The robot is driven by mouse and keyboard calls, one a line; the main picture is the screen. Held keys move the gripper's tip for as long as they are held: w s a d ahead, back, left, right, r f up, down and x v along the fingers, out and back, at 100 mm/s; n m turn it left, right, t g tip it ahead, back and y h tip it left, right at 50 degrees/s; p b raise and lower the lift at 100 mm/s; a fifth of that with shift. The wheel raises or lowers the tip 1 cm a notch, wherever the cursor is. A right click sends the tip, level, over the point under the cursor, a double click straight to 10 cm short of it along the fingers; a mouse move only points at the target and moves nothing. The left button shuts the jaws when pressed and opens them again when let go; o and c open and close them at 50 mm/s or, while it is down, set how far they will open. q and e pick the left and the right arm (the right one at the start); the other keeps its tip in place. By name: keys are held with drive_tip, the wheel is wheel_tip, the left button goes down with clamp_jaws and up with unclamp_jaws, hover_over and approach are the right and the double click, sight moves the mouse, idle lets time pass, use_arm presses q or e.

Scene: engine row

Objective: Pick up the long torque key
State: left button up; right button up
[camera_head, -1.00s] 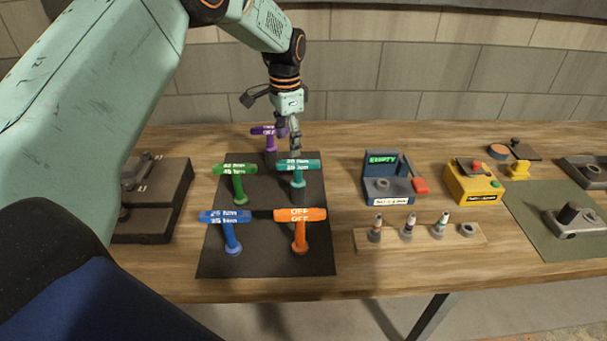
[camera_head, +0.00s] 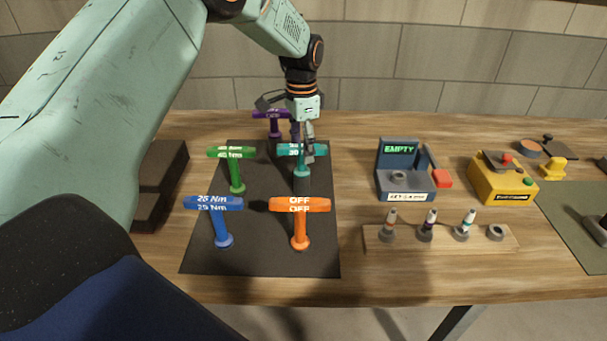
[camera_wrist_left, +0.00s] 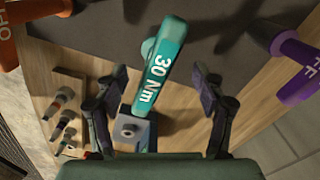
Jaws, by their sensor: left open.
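Several T-shaped torque keys stand on a dark mat (camera_head: 262,262): purple (camera_head: 270,115), green (camera_head: 231,153), teal (camera_head: 302,174), blue (camera_head: 213,203) and orange (camera_head: 300,205). I cannot tell by length which one is the long key. In the left wrist view, the teal key (camera_wrist_left: 165,55), marked 30 Nm, lies between the open fingers of my left gripper (camera_wrist_left: 160,78), with gaps on both sides. My right gripper is out of view.
A blue box (camera_head: 405,185) with an EMPTY display and a yellow box (camera_head: 501,184) stand to the right. A wooden rack (camera_head: 440,240) with small sockets is in front of them. A dark case (camera_head: 160,180) is left of the mat.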

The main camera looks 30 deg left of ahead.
sight(302, 170)
use_arm(q)
drive_tip(key=shift+s+f, duration=0.25)
drive_tip(key=shift+f, duration=0.3)
wheel_tip(302, 170, down, 6)
drive_tip(key=shift+d+r+p, duration=0.15)
drive_tip(key=shift+r+p, duration=0.05)
drive_tip(key=shift+p, duration=0.4)
drive_tip(key=shift+s+f, duration=0.1)
drive_tip(key=shift+f, duration=0.3)
drive_tip(key=c, duration=1.4)
